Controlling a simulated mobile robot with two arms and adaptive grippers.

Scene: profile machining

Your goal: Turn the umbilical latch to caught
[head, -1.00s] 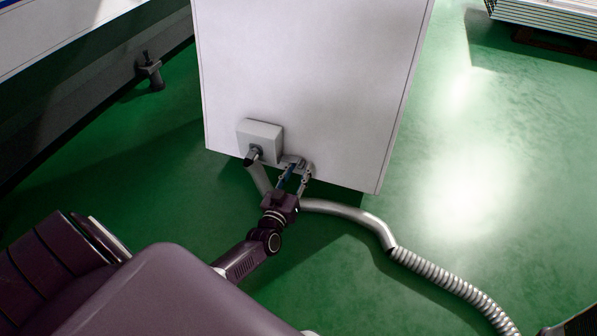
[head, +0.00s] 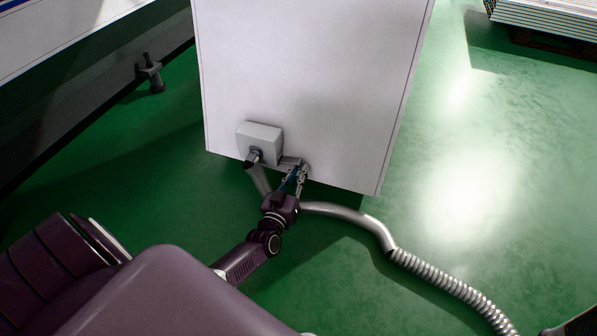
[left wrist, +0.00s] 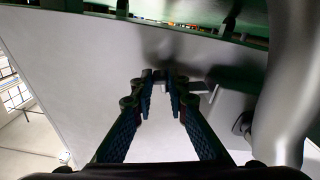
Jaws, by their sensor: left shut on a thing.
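The umbilical latch (head: 289,161) is a small grey metal part low on the white cabinet's front, just right of the grey connector box (head: 261,138). My left gripper (head: 299,170) reaches up to it from below and is shut on it. In the left wrist view the fingertips (left wrist: 161,82) close around a small grey piece of the latch (left wrist: 160,73); the finger pads hide part of it, so its exact angle is unclear. My right gripper is not in view.
The white cabinet (head: 310,80) stands directly ahead. A grey hose (head: 350,213) runs from near the connector behind my left gripper to the lower right, ribbed farther along. Open green floor (head: 480,200) lies to the right. A stack of panels (head: 545,12) sits far right.

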